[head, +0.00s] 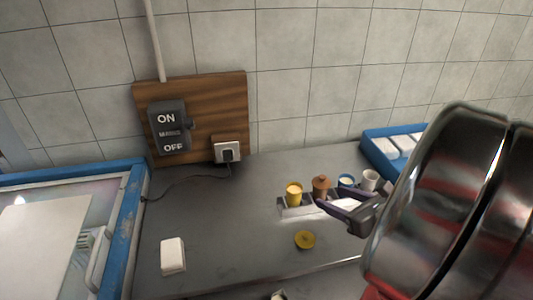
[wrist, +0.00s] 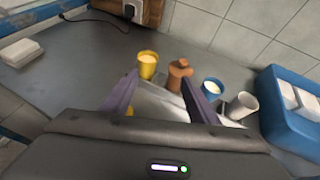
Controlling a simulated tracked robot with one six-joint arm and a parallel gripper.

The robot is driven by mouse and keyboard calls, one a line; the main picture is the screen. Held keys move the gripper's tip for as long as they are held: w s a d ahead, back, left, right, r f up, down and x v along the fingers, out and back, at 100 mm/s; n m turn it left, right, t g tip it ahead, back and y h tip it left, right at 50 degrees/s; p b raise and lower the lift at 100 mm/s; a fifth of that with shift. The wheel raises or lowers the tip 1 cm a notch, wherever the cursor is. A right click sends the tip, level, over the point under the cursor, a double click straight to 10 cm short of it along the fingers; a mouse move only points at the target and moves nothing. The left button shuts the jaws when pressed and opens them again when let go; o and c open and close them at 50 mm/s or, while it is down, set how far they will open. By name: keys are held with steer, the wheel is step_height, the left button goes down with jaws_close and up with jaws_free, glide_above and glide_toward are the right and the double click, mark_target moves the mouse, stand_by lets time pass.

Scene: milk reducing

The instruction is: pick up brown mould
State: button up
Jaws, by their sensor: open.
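The brown mould (head: 321,186) is a small upright cylinder with a knobbed top. It stands in a row of moulds on the grey worktop, between a yellow mould (head: 294,194) and a blue-rimmed mould (head: 346,181). My gripper (head: 324,198) is open and empty, its purple fingers pointing at the row. In the wrist view the brown mould (wrist: 179,77) shows just beyond the right fingertip, which hides part of its lower right side. The yellow mould (wrist: 147,65) shows near the left fingertip. I cannot tell whether a finger touches the brown mould.
A white cup (head: 370,180) ends the row at the right. A blue crate (head: 378,158) with white blocks stands behind it. A yellow lid (head: 305,240) and a white block (head: 172,255) lie on the worktop. The worktop's left middle is clear except for a cable.

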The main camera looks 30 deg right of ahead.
mark_target(323, 182)
steer(key=shift+s+d+r+m+h, duration=0.1)
steer(key=shift+s+d+m+h, duration=0.15)
steer(key=shift+d, duration=0.35)
steer(key=shift+s+d+m+h, duration=0.2)
steer(key=shift+d+m+h, duration=0.15)
steer(key=shift+d, duration=0.25)
steer(key=shift+s+d+r+m+h, duration=0.1)
steer(key=shift+s+d+m+h, duration=0.15)
steer(key=shift+d, duration=0.35)
steer(key=shift+w+f, duration=0.1)
steer(key=shift+x, duration=4.25)
steer(key=shift+w, duration=0.1)
steer(key=shift+x, duration=2.5)
steer(key=shift+w, duration=0.1)
steer(key=shift+c, duration=0.6)
steer(key=c, duration=1.1)
